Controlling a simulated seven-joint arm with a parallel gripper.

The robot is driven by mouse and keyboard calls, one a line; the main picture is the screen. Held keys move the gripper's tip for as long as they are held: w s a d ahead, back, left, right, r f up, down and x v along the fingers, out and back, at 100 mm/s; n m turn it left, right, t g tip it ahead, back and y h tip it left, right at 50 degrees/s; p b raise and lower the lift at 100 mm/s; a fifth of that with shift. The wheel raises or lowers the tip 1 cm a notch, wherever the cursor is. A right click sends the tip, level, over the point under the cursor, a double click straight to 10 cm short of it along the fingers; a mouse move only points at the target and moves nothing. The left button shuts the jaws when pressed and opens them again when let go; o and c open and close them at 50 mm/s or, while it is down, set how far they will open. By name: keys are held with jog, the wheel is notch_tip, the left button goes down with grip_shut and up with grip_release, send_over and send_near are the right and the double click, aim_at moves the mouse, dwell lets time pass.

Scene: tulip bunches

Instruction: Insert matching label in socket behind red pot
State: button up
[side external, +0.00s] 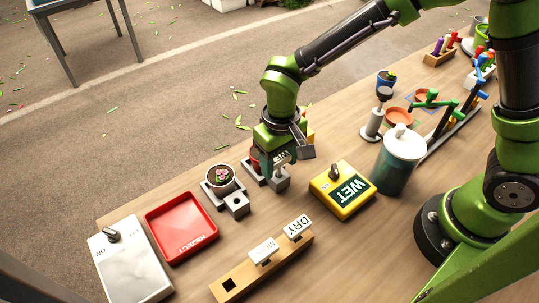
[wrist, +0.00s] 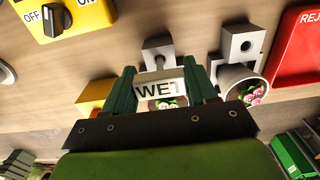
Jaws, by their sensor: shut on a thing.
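My gripper (wrist: 163,86) is shut on a white label reading WET (wrist: 158,89), which also shows in the side view (side external: 281,158). The label is held just above a grey socket block (side external: 281,181), seen beyond it in the wrist view (wrist: 157,52). I cannot tell whether its stem is in the hole. The red pot (side external: 255,158) is mostly hidden behind my gripper in the side view. Pink flowers (wrist: 167,103) show below the label in the wrist view.
A second flower pot (side external: 220,176) stands with its own socket block (side external: 236,203). A wooden rack (side external: 240,282) holds a DRY label (side external: 297,228), another white label (side external: 264,250) and an empty square hole. Nearby are a yellow WET switch box (side external: 330,200), red tray (side external: 160,245) and lidded canister (side external: 398,165).

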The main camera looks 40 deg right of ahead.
aim_at(279, 158)
jog(key=shift+f, duration=0.55)
jog(key=o, duration=1.1)
jog(key=shift+r, duration=0.15)
notch_tip(279, 158, up, 17)
